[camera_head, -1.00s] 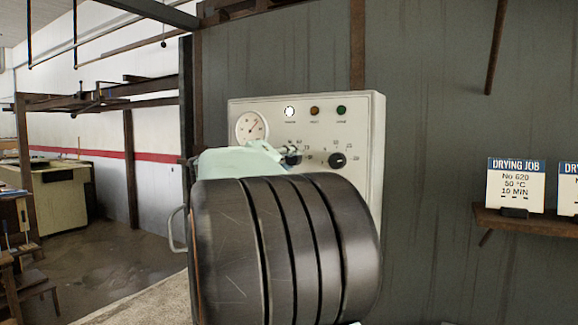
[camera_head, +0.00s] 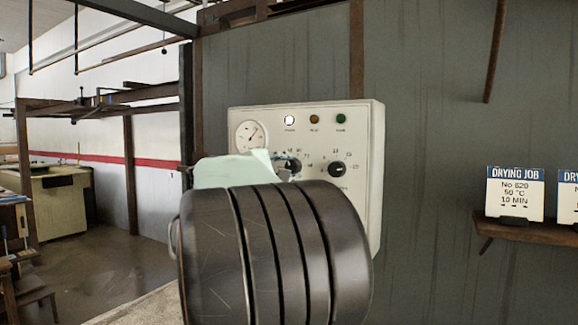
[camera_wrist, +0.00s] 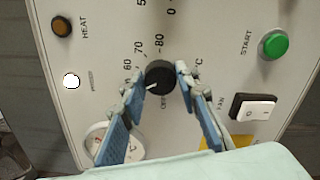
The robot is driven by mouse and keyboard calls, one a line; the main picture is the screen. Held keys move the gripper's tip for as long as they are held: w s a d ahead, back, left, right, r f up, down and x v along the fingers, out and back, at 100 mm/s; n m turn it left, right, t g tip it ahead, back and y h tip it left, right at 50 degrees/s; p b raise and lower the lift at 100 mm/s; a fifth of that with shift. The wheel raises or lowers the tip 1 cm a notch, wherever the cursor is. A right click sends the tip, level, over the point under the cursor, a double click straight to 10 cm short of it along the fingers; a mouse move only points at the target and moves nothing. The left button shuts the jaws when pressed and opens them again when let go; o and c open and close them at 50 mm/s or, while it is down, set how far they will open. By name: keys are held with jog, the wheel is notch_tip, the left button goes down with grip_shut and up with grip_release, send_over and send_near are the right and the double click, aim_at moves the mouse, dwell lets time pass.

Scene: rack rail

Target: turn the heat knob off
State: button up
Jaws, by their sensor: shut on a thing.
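The heat knob (camera_wrist: 160,77) is a round black knob with a white pointer mark on the pale control panel (camera_wrist: 105,40). In the wrist view its mark points to the lower left, toward one finger, with 60, 70 and 80 printed around it. My gripper (camera_wrist: 160,80) has its two blue-padded fingers on either side of the knob, shut on it. In the head view the knob (camera_head: 292,166) shows just beyond my pale gripper housing, and my dark arm covers the panel's lower left. The fingers are hard to see there.
A second black knob (camera_head: 337,169) sits to the right. The panel has a gauge (camera_head: 250,134), a bright white lamp (camera_head: 289,120), an amber heat lamp (camera_wrist: 61,26), a green start button (camera_wrist: 274,45) and a fan rocker switch (camera_wrist: 252,109). A shelf (camera_head: 530,230) with cards stands right.

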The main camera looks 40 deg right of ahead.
jog(key=n+p, duration=0.1)
jog(key=n, duration=0.2)
jog(key=shift+r+n+p, duration=0.1)
jog(key=shift+n+p, duration=0.25)
jog(key=shift+n, duration=0.05)
jog(key=n+p, duration=0.2)
jog(key=n, duration=0.1)
jog(key=shift+n, duration=0.3)
jog(key=n+p, duration=0.3)
jog(key=shift+w+n, duration=0.1)
jog(key=shift+n, duration=0.2)
jog(key=shift+n+p, duration=1.1)
jog(key=shift+n, duration=0.4)
jog(key=o, duration=1.2)
jog(key=shift+c, duration=0.2)
jog(key=shift+a, duration=0.15)
jog(key=v, duration=1.1)
jog(key=shift+a, duration=0.35)
